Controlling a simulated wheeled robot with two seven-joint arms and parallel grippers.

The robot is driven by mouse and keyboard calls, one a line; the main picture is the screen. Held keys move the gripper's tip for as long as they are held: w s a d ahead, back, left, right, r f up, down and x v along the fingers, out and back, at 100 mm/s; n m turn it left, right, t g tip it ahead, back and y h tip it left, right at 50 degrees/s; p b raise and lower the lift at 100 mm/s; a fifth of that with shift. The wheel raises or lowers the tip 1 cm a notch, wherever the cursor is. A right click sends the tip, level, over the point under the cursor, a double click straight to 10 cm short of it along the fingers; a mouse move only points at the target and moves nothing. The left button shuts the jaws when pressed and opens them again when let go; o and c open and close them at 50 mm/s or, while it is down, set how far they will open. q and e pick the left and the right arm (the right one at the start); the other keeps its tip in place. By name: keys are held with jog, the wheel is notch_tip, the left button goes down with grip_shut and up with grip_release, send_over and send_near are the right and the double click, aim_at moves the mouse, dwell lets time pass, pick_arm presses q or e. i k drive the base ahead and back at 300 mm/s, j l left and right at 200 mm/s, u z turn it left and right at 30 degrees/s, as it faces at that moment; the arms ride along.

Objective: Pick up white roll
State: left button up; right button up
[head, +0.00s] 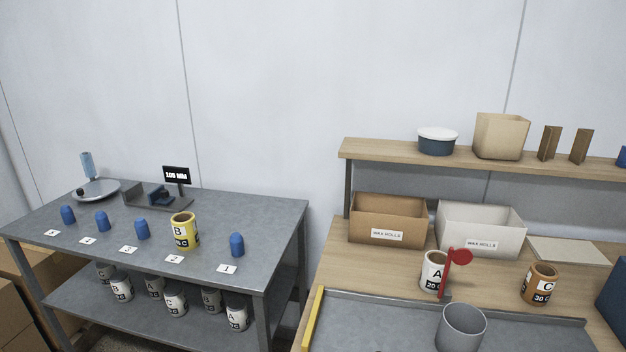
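A white roll (431,272) with a dark label reading "A" and "20" stands upright on the wooden table at the right, in front of the boxes. A red paddle-shaped object (459,258) stands close by its right side and overlaps its edge in the picture. More white rolls (121,287) with black labels, several of them marked A or B, stand on the lower shelf of the grey table at the left. Neither of my grippers shows in the head view.
A brown box (388,212) and a white box (480,223), both labelled "WAX ROLLS", stand behind the white roll. An orange roll (539,285) marked C is right. A grey cylinder (460,329) stands in front. A yellow roll (185,232) and blue pieces (236,245) occupy the left table.

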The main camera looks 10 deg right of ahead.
aim_at(433, 264)
jog(key=j+z, duration=0.15)
jog(key=z, duration=0.25)
jog(key=i+j+z, duration=0.1)
jog(key=z, duration=0.3)
jog(key=k+j, duration=0.05)
jog(key=j, duration=0.05)
